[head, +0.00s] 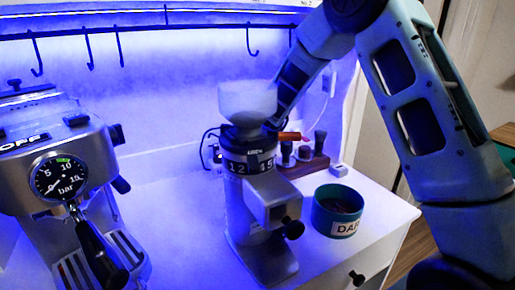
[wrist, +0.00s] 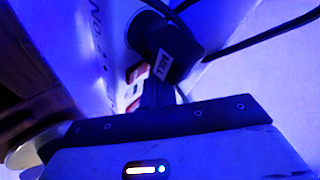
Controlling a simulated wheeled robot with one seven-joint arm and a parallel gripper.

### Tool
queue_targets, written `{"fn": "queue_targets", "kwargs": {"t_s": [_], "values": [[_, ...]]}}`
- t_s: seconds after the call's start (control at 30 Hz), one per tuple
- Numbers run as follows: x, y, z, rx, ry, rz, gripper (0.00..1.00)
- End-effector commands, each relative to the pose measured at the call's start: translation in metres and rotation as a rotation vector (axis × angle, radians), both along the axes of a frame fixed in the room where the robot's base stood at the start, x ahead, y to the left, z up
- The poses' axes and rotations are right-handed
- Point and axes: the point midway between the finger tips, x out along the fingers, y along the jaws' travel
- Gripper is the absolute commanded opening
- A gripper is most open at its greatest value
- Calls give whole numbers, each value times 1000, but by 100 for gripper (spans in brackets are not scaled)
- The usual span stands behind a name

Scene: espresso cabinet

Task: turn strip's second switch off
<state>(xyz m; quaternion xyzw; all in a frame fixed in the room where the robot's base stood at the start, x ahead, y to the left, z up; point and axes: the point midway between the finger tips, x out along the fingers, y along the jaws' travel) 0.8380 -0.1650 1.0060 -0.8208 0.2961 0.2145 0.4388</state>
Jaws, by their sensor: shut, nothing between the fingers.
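The power strip (wrist: 118,60) shows in the wrist view as a white bar running down from the top. Two small red switch patches (wrist: 135,73) show on it, partly covered; I cannot tell which is the second switch or which way either is set. A black plug (wrist: 185,40) with a white tag sits beside them. My gripper (wrist: 158,95) is shut and empty, its dark fingers close to the switches; I cannot tell whether they touch. In the head view the strip and my fingertips are hidden behind the grinder (head: 259,215).
Dark cables (wrist: 255,38) run from the plug area. In the head view, a teal tin (head: 325,222), a wooden tamper stand (head: 308,166) and a red-orange handle (head: 289,136) are near the grinder. The espresso machine (head: 75,150) stands left.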

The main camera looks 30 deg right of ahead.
Motion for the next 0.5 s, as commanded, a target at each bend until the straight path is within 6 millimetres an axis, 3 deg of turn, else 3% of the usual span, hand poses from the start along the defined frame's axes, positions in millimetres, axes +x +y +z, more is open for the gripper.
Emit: {"fn": "queue_targets", "kwargs": {"t_s": [0.5], "values": [[-2,0,16,0,0,0,0]]}}
